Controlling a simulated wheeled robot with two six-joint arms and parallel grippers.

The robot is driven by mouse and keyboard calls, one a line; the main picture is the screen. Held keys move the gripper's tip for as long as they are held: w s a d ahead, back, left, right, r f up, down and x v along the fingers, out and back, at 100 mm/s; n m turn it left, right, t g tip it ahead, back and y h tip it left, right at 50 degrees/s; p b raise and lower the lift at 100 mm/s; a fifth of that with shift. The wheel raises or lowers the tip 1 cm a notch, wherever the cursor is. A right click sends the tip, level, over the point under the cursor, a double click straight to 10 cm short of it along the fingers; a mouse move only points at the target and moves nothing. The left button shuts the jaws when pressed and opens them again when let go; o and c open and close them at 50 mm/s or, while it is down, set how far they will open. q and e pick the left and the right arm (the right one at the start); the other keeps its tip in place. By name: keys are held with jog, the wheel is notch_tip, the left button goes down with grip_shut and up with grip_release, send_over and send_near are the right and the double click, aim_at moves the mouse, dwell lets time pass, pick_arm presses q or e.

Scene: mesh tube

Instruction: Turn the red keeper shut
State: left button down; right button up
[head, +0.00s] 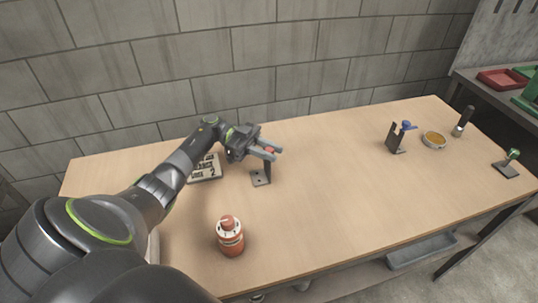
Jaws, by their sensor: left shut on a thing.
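My left gripper (274,152) reaches in from the left over the back part of the table. It is shut on the red keeper (269,151), of which only a small bit of red shows between the fingers. The keeper sits at the top of a small dark upright bracket (267,170) with a flat foot on the table. The fingers hide most of the keeper, so its exact turn cannot be told. My right gripper is not in view.
An orange-red bottle (230,238) stands near the front. A lettered sign (206,168) lies behind my forearm. The table's middle (335,190) is clear.

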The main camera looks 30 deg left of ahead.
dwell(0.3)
pick_arm(q)
jog(key=c, duration=1.3)
grip_release()
jog(key=shift+o, duration=0.2)
